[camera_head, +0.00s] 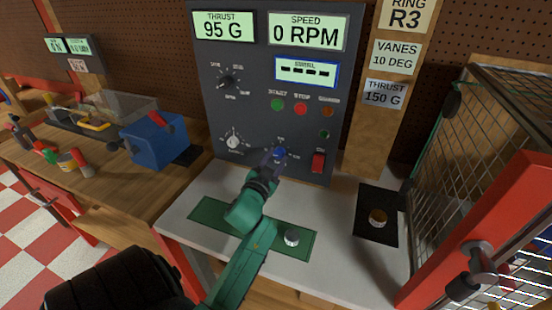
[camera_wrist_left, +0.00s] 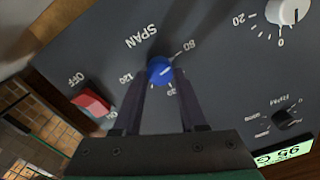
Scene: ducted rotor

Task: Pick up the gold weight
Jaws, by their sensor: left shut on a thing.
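The gold weight (camera_head: 378,217) is a small round piece on a black mat (camera_head: 368,238), on the right part of the white bench top. My left gripper (camera_head: 277,156) is at the grey control panel, well to the left of the gold weight. Its fingers are shut on the blue SPAN knob (camera_wrist_left: 160,70), one finger on each side. The blue knob (camera_head: 280,152) also shows in the head view, partly hidden by the gripper. My right gripper is in neither view.
A silver weight (camera_head: 291,237) sits on a green mat (camera_head: 210,210) under my left arm. A red switch (camera_head: 318,162) is right of the knob. A mesh cage (camera_head: 478,130) and red post (camera_head: 490,225) stand right of the black mat. Bare white bench lies between the mats.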

